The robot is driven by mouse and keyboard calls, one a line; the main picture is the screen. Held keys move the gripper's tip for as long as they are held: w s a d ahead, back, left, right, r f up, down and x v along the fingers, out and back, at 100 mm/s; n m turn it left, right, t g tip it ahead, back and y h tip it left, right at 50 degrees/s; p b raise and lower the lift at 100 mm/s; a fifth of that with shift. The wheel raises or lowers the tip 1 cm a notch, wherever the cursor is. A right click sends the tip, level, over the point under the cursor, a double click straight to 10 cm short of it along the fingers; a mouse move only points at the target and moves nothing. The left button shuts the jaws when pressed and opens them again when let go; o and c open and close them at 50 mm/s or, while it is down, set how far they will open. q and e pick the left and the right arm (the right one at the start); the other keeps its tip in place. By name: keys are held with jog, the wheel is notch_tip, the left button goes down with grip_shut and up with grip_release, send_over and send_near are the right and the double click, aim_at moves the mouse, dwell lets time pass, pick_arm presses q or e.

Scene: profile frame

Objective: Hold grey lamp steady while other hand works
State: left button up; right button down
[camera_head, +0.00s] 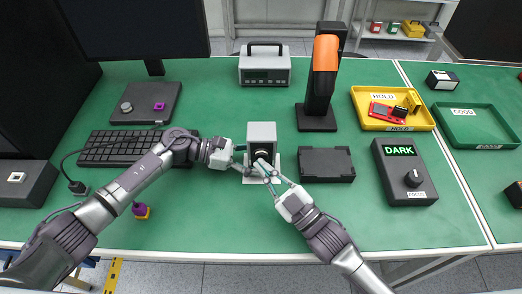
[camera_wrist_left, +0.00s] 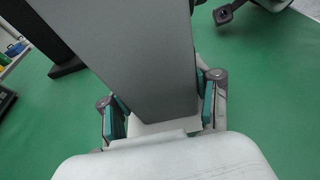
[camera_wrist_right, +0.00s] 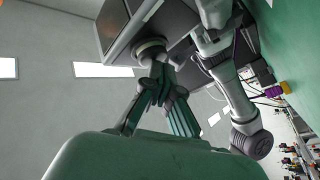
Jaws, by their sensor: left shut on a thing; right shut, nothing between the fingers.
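The grey lamp (camera_head: 262,131), a grey box with a dark front and a round lens ring, stands upright on a pale base at the middle of the green table. My left gripper (camera_head: 243,160) is shut on its lower part from the left. In the left wrist view the lamp's grey body (camera_wrist_left: 125,55) lies between the two fingers (camera_wrist_left: 160,110). My right gripper (camera_head: 268,172) is shut and empty in front of the lamp. In the right wrist view its closed fingertips (camera_wrist_right: 155,75) are at the lens ring (camera_wrist_right: 150,50); whether they touch it I cannot tell.
A black case (camera_head: 326,164) lies right of the lamp, and a dark control box (camera_head: 403,172) reading DARK stands beyond it. An orange-and-black device (camera_head: 318,100) and a grey meter (camera_head: 265,70) stand behind. A yellow HOLD tray (camera_head: 365,116), green GOOD tray (camera_head: 459,137) and keyboard (camera_head: 100,148) flank them.

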jog(key=shift+w, duration=0.5)
pick_arm(q)
jog(key=shift+s+d, duration=0.1)
pick_arm(e)
jog(key=shift+d, duration=0.1)
jog(key=shift+s, duration=0.45)
jog(key=s, duration=0.6)
dwell(0.4)
